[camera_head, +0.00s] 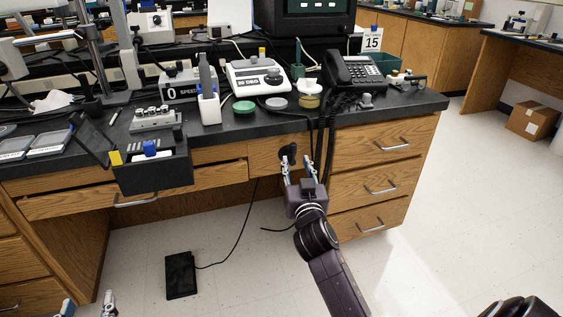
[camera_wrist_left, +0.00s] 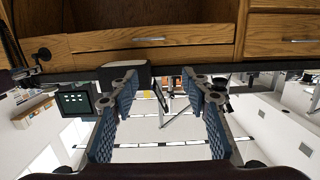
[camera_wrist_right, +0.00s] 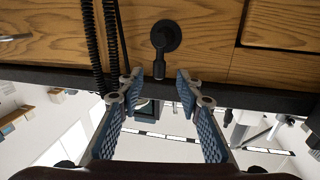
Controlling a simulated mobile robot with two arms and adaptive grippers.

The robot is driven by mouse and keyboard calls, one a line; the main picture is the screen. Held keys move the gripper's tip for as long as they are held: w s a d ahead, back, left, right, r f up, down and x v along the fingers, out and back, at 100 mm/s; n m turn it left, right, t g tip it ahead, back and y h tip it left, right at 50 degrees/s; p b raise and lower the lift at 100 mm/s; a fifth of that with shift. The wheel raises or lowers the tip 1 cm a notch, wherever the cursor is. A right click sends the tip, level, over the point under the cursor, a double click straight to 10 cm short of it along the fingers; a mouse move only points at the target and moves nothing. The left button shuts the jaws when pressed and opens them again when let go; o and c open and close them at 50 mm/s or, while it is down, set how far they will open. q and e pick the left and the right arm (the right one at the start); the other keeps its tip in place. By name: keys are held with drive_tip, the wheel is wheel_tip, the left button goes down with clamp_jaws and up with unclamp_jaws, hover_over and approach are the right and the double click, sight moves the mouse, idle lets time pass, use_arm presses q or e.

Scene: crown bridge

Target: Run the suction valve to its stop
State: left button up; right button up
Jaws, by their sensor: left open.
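The suction valve (camera_head: 288,152) is a black round base with a short lever, on the wooden panel under the black counter. It shows in the right wrist view (camera_wrist_right: 168,36), with its lever pointing toward the counter edge. My right gripper (camera_head: 299,164) is open in front of the panel. In the right wrist view its fingertips (camera_wrist_right: 157,79) stand apart on either side of the lever's end; I cannot tell whether either touches it. My left gripper (camera_head: 88,301) is open and empty, low at the bottom left. In the left wrist view its fingers (camera_wrist_left: 161,80) are wide apart.
Black coiled cords (camera_head: 326,130) hang beside the valve; they also show in the right wrist view (camera_wrist_right: 98,45). A dark box (camera_head: 153,170) juts from the counter's front at left. Wooden drawers (camera_head: 380,187) lie right of the valve. A black pad (camera_head: 181,275) with a cable lies on the floor.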

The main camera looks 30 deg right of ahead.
sight(294, 152)
drive_tip(key=b+x, duration=0.1)
drive_tip(key=x, duration=0.5)
drive_tip(key=shift+w+d+f, duration=0.1)
drive_tip(key=shift+w+d, duration=0.1)
drive_tip(key=shift+w, duration=0.15)
use_arm(q)
wheel_tip(294, 152, up, 8)
drive_tip(key=d+t+h, duration=0.1)
drive_tip(key=t, duration=0.3)
drive_tip(key=shift+r, duration=0.25)
use_arm(e)
drive_tip(key=shift+w+d, duration=0.2)
drive_tip(key=shift+w, duration=0.2)
use_arm(q)
drive_tip(key=shift+s+d, duration=0.1)
use_arm(e)
clamp_jaws()
